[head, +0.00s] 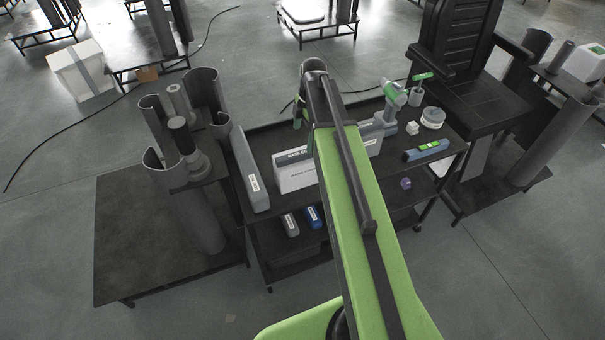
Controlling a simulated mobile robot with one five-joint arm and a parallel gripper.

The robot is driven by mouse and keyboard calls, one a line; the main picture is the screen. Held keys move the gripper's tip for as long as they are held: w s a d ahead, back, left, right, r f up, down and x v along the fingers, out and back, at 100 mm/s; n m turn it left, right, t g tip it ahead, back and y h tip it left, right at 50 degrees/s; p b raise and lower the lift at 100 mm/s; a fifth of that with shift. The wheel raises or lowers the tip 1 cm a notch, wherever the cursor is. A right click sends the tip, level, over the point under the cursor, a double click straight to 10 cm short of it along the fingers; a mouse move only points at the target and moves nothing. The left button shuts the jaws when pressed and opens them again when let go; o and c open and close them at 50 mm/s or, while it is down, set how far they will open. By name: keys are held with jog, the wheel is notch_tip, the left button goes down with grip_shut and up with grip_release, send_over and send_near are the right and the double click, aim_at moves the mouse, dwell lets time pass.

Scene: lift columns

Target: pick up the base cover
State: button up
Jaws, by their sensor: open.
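A white box (295,178) with a label that seems to begin "BASE CO" stands on the black cart's top, left of my arm. The label's right part is hard to read, and my arm covers the middle of the cart top. I cannot tell whether a base cover is inside this box. My gripper (299,118) is open at the far end of my green arm, above the back of the cart. It is small and partly hidden by the arm, and I see nothing held in it.
A long grey box (249,170) stands left of the white box. A green-grey drill (391,105), a white roll (433,118) and a blue level (426,150) are on the cart's right. Grey curved shells (207,90) and a lift column (197,215) stand at left.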

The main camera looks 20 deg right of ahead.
aim_at(301, 151)
jog(key=f+b, duration=0.2)
jog(key=f, duration=0.1)
jog(key=f+b, duration=0.3)
jog(key=a+f+b, duration=0.1)
jog(key=f+b, duration=0.1)
jog(key=f, duration=0.1)
jog(key=shift+w+f+b, duration=0.15)
jog(key=shift+f+b, duration=0.05)
jog(key=shift+b, duration=0.15)
jog(key=shift+r, duration=0.2)
jog(key=shift+c, duration=0.4)
jog(key=c, duration=1.9)
